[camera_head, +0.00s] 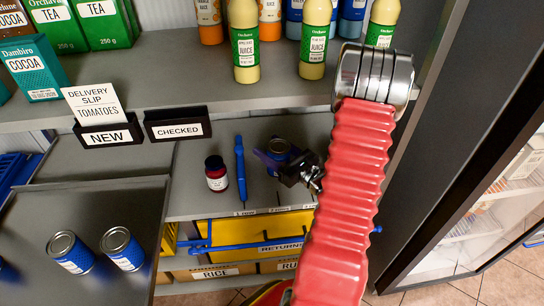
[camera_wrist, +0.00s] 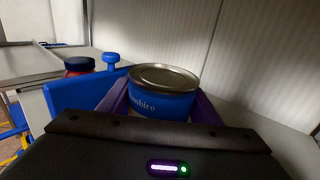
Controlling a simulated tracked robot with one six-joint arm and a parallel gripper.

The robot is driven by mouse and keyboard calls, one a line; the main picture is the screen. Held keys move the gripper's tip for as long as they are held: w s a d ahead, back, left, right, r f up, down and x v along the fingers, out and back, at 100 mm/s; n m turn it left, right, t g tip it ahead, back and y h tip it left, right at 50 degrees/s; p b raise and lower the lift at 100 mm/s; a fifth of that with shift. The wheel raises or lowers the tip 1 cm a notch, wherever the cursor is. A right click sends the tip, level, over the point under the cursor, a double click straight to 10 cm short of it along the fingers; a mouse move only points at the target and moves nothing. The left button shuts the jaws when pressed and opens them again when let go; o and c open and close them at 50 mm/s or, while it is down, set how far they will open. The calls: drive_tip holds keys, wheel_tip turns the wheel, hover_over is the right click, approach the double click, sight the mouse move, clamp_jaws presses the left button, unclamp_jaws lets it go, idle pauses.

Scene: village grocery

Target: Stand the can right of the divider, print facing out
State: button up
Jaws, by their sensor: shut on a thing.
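My gripper (camera_head: 281,158) is shut on a blue can (camera_head: 279,146) over the lower shelf. In the wrist view the can (camera_wrist: 162,92) looks upright between my purple fingers, its silver lid up. Part of its white brand print shows toward the wrist camera; the rest of the label is hidden by the gripper. The blue divider (camera_head: 240,168) stands left of the can, with a gap between them in the head view. It also shows left of the can in the wrist view (camera_wrist: 85,92). I cannot tell whether the can's base touches the shelf.
A dark jar with a red label (camera_head: 216,173) stands left of the divider. Blue cans (camera_head: 70,252) stand on a grey surface (camera_head: 115,195) at left. Juice bottles (camera_head: 245,45) and signs (camera_head: 178,130) line the upper shelf. Yellow bins (camera_head: 255,228) are below. Bare shelf lies right of the can.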

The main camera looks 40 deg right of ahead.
drive_tip(key=shift+f, duration=2)
drive_tip(key=o, duration=1.4)
drive_tip(key=shift+f, duration=0.1)
drive_tip(key=shift+s+d, duration=0.15)
drive_tip(key=shift+s, duration=2.9)
drive_tip(key=shift+s+d, duration=0.15)
drive_tip(key=shift+s, duration=2.85)
drive_tip(key=shift+w, duration=0.1)
